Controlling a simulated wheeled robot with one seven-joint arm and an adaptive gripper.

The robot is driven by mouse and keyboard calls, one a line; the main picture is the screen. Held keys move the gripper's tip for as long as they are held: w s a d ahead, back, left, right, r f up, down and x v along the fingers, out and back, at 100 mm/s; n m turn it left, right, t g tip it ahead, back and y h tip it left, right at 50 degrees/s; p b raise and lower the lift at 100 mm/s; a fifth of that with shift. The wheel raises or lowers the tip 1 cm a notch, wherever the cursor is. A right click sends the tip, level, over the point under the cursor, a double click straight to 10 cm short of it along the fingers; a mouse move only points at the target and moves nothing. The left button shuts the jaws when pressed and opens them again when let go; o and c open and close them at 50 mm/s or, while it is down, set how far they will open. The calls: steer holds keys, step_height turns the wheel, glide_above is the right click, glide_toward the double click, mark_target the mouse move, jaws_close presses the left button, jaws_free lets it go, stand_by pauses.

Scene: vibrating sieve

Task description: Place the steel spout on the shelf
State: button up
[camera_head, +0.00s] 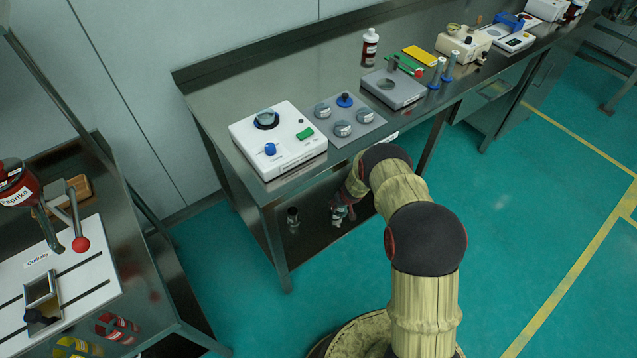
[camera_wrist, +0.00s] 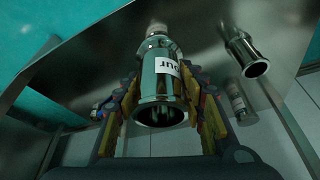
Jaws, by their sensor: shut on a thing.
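In the wrist view my gripper (camera_wrist: 165,98) is shut around a shiny steel spout (camera_wrist: 158,78). Its wide open rim faces the camera, and a white label ending in "our" is on its side. In the head view my gripper (camera_head: 342,211) is low under the front edge of the bench, over the lower steel shelf (camera_head: 318,232); the held spout is mostly hidden there. The shelf also shows in the wrist view (camera_wrist: 205,35). I cannot tell whether the spout touches it.
A second steel piece (camera_wrist: 243,52) stands on the shelf beside my gripper; it also shows in the head view (camera_head: 293,216). The bench top (camera_head: 230,95) overhangs the shelf, with a table leg (camera_head: 272,245) at the left. A white device (camera_head: 278,140) sits above.

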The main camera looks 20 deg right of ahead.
steer(key=w+d+f+b, duration=0.1)
steer(key=w+d+f, duration=0.1)
steer(key=d+f, duration=0.1)
steer(key=w+d+f+b, duration=0.2)
steer(key=w+d+f, duration=0.1)
steer(key=d+f, duration=0.1)
steer(key=w+d+f+b, duration=0.2)
steer(key=w+d+f, duration=0.1)
steer(key=d+f, duration=0.1)
steer(key=shift+w+d, duration=0.2)
steer(key=shift+d, duration=0.2)
steer(key=shift+f+b, duration=0.7)
steer(key=shift+f, duration=0.75)
steer(key=shift+f, duration=0.1)
steer(key=o, duration=1.4)
steer(key=shift+f, duration=0.1)
steer(key=shift+r, duration=0.2)
steer(key=shift+p+v, duration=2.35)
steer(key=shift+v, duration=3.6)
